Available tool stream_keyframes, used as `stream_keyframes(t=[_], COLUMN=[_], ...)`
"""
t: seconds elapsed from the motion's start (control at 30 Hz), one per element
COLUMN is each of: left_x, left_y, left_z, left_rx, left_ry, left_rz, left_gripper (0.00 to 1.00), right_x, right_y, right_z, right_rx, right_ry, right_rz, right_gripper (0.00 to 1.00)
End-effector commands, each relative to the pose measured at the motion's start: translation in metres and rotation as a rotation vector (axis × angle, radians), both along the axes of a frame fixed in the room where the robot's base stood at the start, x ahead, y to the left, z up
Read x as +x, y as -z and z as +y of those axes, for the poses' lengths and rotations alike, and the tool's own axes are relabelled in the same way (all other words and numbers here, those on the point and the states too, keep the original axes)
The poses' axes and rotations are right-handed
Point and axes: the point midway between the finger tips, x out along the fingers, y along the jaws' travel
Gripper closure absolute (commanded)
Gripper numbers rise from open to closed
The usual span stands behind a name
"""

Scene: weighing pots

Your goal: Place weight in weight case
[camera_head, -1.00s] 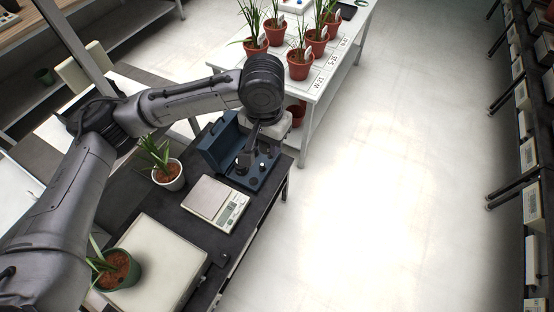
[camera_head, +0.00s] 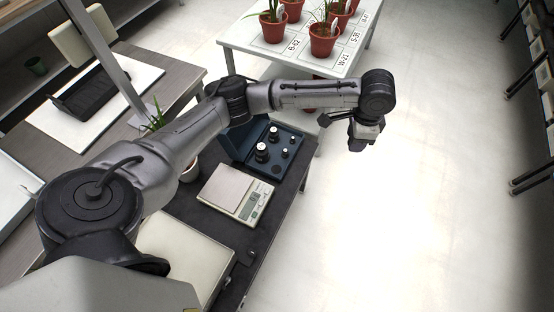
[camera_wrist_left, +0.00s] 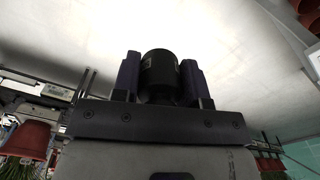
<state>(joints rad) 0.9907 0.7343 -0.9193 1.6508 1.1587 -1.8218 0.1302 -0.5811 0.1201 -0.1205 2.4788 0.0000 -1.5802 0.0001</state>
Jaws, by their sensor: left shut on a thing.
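The blue weight case (camera_head: 241,138) stands open on the dark bench in the head view. Several dark weights with pale tops (camera_head: 262,152) stand in its tray. A dark round spot, perhaps an empty recess, shows near its front edge. My left gripper (camera_head: 355,144) is to the right of the case, beyond the bench edge and over the floor. In the left wrist view, the left gripper (camera_wrist_left: 160,85) is shut on a black cylindrical weight (camera_wrist_left: 160,68), held between both fingers. The weight is hard to make out in the head view. My right gripper is not in view.
A digital scale (camera_head: 237,195) with an empty pan stands in front of the case. A white table (camera_head: 335,62) with red-potted plants (camera_head: 322,40) is behind. A white-potted plant (camera_head: 189,172) is partly hidden by my arm. The floor to the right is clear.

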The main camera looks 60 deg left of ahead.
Motion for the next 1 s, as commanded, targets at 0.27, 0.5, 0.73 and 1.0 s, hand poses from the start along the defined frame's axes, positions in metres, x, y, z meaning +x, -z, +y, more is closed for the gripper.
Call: stream_keyframes(t=[0.27,0.5,0.73,1.0], left_x=[0.007,-0.004,-0.016,-0.035], left_y=[0.16,0.25,0.294,0.323], left_z=[0.078,0.133,0.163,0.189], left_rx=[-0.002,-0.002,-0.001,0.001], left_ry=[0.353,0.595,0.73,0.775], left_rz=[0.005,0.001,0.0,0.002], left_gripper=[1.0,1.0,1.0,1.0], right_x=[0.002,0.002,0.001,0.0], right_y=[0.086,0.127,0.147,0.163], right_z=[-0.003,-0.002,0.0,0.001], right_rx=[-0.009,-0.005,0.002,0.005], right_ry=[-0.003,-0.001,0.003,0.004], right_rz=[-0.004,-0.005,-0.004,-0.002], right_gripper=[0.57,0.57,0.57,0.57])
